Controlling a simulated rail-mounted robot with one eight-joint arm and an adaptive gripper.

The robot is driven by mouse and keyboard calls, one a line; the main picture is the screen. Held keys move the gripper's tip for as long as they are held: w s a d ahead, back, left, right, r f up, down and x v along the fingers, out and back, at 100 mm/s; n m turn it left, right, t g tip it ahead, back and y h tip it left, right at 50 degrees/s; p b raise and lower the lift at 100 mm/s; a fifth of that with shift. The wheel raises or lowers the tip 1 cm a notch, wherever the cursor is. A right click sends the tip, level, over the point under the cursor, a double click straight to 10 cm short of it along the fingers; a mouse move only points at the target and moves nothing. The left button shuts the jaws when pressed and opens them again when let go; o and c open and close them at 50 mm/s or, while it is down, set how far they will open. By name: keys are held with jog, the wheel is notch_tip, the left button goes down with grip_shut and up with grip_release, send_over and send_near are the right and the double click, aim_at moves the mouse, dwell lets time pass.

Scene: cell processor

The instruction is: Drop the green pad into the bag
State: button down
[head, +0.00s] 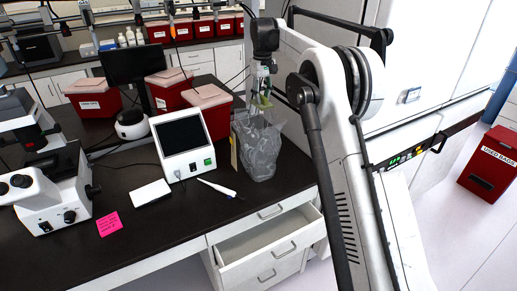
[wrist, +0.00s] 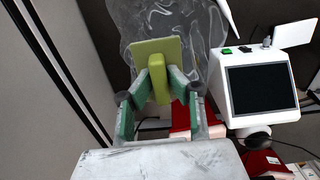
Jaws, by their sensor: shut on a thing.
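The green pad (wrist: 160,54) is a flat yellow-green plate with a thick grip block, held between the fingers of my gripper (wrist: 158,92) in the wrist view. In the head view my gripper (head: 262,100) points down, with a bit of green at its tips. The bag (head: 260,150) is clear, crumpled plastic and stands on the dark bench. My gripper is at the top of the bag in the head view. The bag (wrist: 200,22) also shows behind the pad in the wrist view. Whether the pad is inside the bag's opening I cannot tell.
A white device with a dark screen (head: 184,141) stands left of the bag, with a white pen-like tool (head: 217,188) in front. Red bins (head: 207,108) stand behind. A microscope (head: 50,190) is at left. An open drawer (head: 265,240) juts out below the bench edge.

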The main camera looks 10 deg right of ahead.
aim_at(263, 106)
jog(key=shift+d+f+b, duration=0.15)
jog(key=shift+f+b, duration=0.8)
jog(key=shift+f, duration=1.15)
jog(key=c, duration=1.6)
grip_release()
jog(key=shift+r, duration=0.15)
notch_tip(263, 106, up, 12)
jog(key=shift+f, duration=0.2)
jog(key=shift+r, duration=0.1)
